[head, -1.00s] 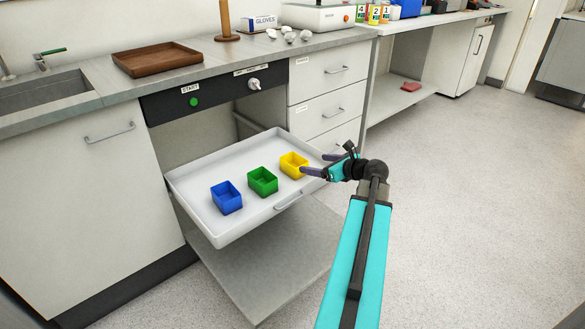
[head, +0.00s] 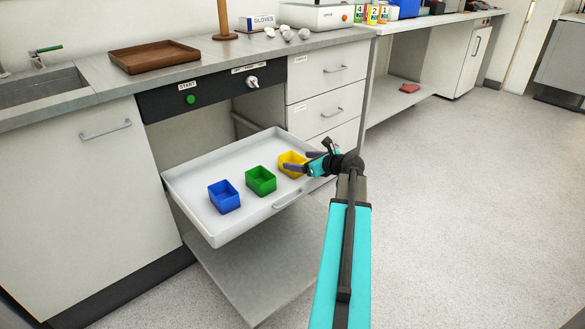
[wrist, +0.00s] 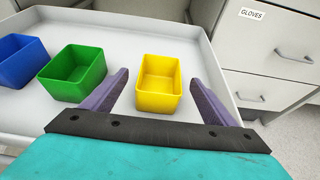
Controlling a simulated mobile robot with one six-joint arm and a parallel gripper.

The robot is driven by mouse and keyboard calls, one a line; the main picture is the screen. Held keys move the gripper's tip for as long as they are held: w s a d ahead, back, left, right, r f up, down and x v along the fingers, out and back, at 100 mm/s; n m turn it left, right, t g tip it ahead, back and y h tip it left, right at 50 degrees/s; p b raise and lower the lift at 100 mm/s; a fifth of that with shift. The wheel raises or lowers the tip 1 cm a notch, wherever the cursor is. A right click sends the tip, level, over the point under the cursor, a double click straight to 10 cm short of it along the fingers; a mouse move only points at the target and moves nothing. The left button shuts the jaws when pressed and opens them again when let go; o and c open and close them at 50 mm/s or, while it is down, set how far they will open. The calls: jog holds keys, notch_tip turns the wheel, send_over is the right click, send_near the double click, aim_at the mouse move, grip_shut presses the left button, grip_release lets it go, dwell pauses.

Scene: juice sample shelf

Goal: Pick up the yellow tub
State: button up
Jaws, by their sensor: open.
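The yellow tub (head: 290,163) stands upright and empty in the white pull-out tray (head: 195,172), at its right end. In the wrist view the yellow tub (wrist: 158,85) sits ahead of my gripper (wrist: 160,88), with its near part between the two spread purple fingers. A gap shows on each side, so the fingers are apart from it. My gripper (head: 298,161) is open and empty; in the head view it partly covers the tub. I cannot tell exactly how high the fingers are against the tub.
A green tub (head: 261,181) stands left of the yellow one, close to the left finger, and a blue tub (head: 224,197) stands further left. The tray's raised rim and front handle (head: 288,199) are near my arm. Drawers (head: 325,95) rise behind the tray's right end.

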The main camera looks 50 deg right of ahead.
aim_at(285, 159)
jog(key=shift+b+x, duration=1.2)
jog(key=shift+x, duration=1.45)
jog(key=shift+s, duration=0.1)
jog(key=shift+c, duration=0.5)
jog(key=c, duration=1)
